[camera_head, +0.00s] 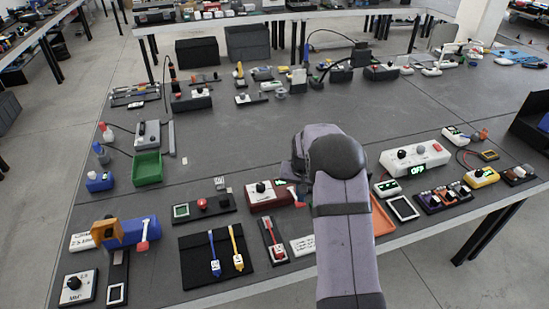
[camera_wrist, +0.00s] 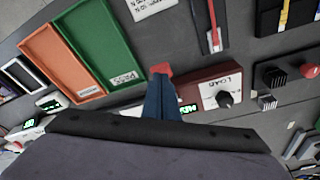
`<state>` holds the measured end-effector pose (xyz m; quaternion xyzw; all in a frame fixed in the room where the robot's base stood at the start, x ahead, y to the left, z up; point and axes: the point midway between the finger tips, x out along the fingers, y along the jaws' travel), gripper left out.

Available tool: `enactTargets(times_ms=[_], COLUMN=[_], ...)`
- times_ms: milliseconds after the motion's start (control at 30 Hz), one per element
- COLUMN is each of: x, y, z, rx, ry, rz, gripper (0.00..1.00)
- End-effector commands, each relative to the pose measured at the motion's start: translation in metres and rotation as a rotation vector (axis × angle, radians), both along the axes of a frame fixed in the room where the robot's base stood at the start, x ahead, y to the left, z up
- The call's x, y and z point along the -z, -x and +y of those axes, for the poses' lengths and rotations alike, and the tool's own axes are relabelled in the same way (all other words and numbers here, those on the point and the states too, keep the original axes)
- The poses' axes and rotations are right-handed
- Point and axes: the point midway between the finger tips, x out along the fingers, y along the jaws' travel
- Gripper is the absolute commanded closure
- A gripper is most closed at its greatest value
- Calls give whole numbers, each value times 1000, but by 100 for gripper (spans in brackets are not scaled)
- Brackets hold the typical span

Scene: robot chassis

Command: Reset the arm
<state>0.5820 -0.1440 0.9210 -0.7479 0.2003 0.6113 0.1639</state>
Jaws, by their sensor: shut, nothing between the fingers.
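My arm (camera_head: 342,230) reaches up from the bottom middle of the head view, over the grey table. The wrist hides my fingers there. In the wrist view my gripper (camera_wrist: 162,82) has two blue fingers pressed together, with nothing held between them. A small red piece (camera_wrist: 162,69) shows just past the fingertips; I cannot tell whether they touch it. The dark red LOAD box (camera_wrist: 208,94) with a black knob is right beside the fingers. The same box (camera_head: 262,197) is left of my arm in the head view.
A green tray (camera_wrist: 95,40) marked PRESS and an orange tray (camera_wrist: 52,62) lie left in the wrist view. A white device reading OFF (camera_head: 414,156) stands right of my arm. A black mat (camera_head: 197,266) with screwdriver-like tools lies front left.

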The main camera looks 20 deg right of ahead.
Motion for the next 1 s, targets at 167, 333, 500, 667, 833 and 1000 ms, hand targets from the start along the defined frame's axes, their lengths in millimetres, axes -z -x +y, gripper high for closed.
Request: enactTargets(times_ms=[167,333,500,667,833,1000], x=[-4,-23,-52,-72,-80,-79], y=[4,26,79,148,220,272], z=[4,25,63,98,124,138], rx=[-11,-63,-172,-289,-401,-477], ry=[0,-6,-15,-27,-38,-46], rz=[3,21,61,105,147,176], gripper=[100,100,100,100,100,100])
